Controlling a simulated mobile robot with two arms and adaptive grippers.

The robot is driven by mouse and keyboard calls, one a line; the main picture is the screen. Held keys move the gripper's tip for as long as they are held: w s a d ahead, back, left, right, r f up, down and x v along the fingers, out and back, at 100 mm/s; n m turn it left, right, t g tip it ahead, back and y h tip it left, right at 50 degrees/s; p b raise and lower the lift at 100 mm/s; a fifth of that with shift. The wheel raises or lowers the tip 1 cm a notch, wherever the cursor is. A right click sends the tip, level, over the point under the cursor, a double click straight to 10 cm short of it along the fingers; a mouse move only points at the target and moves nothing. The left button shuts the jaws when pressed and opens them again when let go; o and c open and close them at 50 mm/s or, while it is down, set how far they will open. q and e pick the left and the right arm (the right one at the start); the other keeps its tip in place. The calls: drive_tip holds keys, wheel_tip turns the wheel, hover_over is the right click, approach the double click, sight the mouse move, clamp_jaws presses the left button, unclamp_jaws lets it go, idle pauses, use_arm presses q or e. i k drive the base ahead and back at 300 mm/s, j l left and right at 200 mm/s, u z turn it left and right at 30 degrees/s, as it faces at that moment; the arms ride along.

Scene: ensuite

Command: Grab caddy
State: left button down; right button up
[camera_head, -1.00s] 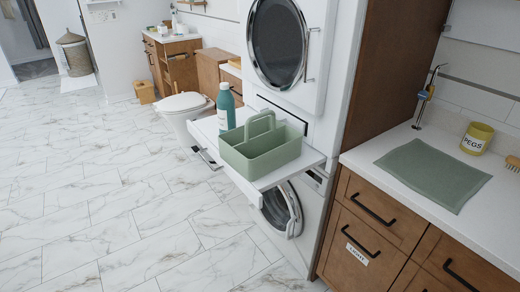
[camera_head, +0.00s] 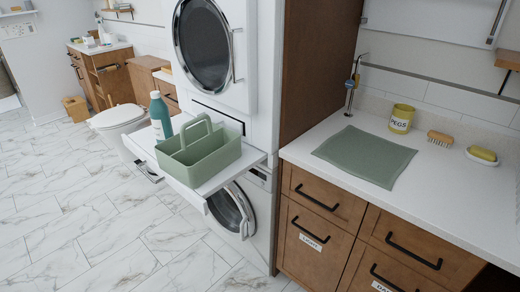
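The caddy is a green open-topped box (camera_head: 205,165) with an arched handle (camera_head: 196,127). It stands upright on a white pull-out shelf (camera_head: 252,157) between the two stacked laundry machines. A teal bottle with a pale cap (camera_head: 160,118) stands on the same shelf, just left of the caddy. Neither of my grippers is in view, and nothing touches the caddy from above.
A white counter (camera_head: 462,200) over wooden drawers stands at right, with a green mat (camera_head: 364,156), a yellow pegs pot (camera_head: 401,118), a brush (camera_head: 440,138) and a soap dish (camera_head: 482,156). A toilet (camera_head: 122,122) stands at left. The marble floor (camera_head: 70,220) in front is clear.

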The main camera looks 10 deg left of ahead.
sight(193, 157)
drive_tip(key=i+j+z, duration=0.15)
drive_tip(key=j+z, duration=1.25)
drive_tip(key=k+j+z, duration=0.1)
drive_tip(key=j+z, duration=0.4)
drive_tip(key=j, duration=0.1)
